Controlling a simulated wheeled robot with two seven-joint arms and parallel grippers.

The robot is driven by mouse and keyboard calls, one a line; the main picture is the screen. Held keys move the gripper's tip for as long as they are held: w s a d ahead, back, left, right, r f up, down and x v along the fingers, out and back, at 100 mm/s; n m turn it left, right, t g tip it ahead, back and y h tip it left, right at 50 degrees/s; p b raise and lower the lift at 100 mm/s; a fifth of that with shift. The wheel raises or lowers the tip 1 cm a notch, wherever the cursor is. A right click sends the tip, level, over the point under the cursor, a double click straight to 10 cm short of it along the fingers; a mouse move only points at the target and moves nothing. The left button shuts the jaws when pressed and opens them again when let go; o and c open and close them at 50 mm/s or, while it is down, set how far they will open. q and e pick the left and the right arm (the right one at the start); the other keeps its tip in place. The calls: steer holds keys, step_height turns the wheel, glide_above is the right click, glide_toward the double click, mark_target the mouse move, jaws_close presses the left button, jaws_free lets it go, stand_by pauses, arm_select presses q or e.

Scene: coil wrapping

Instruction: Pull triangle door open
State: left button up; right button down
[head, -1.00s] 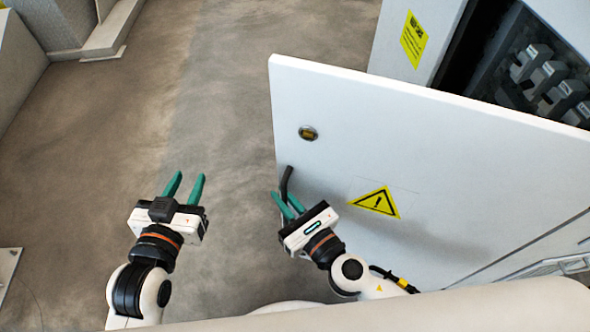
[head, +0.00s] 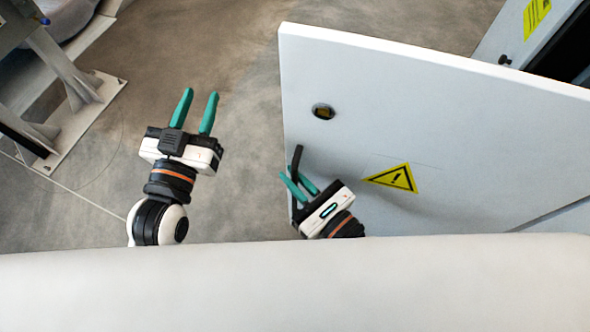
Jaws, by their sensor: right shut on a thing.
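The white door with the yellow warning triangle (head: 395,178) stands swung open across the right half of the head view. Its door panel (head: 440,130) has a round lock (head: 323,112) near its free edge. A black handle (head: 296,158) sits below the lock. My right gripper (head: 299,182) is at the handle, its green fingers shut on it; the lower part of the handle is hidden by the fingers. My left gripper (head: 194,112) is open and empty, held over the floor left of the door, apart from it.
The cabinet body (head: 510,35) with a yellow label and dark interior is at the top right. A grey metal frame with a base plate (head: 85,120) stands at the left. Grey floor (head: 225,50) is clear between the frame and the door.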

arm_select(q)
steer(key=shift+s+r, duration=0.1)
arm_select(e)
steer(key=shift+s, duration=0.2)
steer(key=c, duration=1.8)
jaws_free()
steer(key=shift+f, duration=0.1)
